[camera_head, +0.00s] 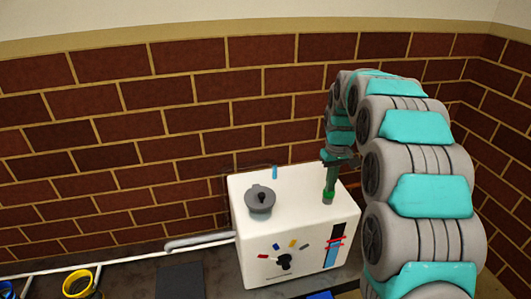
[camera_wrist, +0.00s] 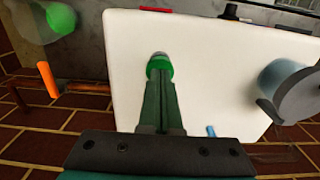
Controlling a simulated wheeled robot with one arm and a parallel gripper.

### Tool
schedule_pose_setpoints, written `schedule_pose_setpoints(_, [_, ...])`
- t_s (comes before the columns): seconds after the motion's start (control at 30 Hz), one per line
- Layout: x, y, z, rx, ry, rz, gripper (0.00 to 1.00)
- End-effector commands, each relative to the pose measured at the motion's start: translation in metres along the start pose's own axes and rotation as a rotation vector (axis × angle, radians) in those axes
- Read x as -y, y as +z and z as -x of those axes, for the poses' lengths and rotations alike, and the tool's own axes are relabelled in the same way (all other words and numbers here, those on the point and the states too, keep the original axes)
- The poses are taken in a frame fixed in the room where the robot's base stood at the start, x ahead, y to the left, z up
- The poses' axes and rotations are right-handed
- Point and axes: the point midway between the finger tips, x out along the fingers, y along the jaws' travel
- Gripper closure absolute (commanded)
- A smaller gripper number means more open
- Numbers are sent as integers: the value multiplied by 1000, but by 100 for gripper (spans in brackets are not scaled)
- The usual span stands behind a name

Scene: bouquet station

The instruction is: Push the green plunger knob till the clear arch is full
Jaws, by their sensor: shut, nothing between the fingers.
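The green plunger knob (camera_head: 327,201) is on the right part of the white box's (camera_head: 296,187) top. It also shows in the wrist view (camera_wrist: 159,66). My gripper (camera_head: 329,192) is shut and empty, pointing down, its fingertips at the knob and seeming to touch it. The fingers hide part of the knob. The clear arch (camera_head: 250,168) is only a faint outline behind the box's back edge. A short blue piece (camera_head: 275,172) shows at its right end and in the wrist view (camera_wrist: 211,131). I cannot tell how full the arch is.
A grey lidded knob (camera_head: 260,200) stands on the box's top left. The front has a black dial (camera_head: 284,262) with coloured marks and a dark-and-blue strip (camera_head: 334,247) with red marks. A yellow ring (camera_head: 78,284) lies far left.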

Motion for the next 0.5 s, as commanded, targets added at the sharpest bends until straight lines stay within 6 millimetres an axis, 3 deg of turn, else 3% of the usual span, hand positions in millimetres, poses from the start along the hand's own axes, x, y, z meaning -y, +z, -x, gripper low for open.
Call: schedule_pose_setpoints(0.5, [0, -1, 30, -4, 1, 0, 100])
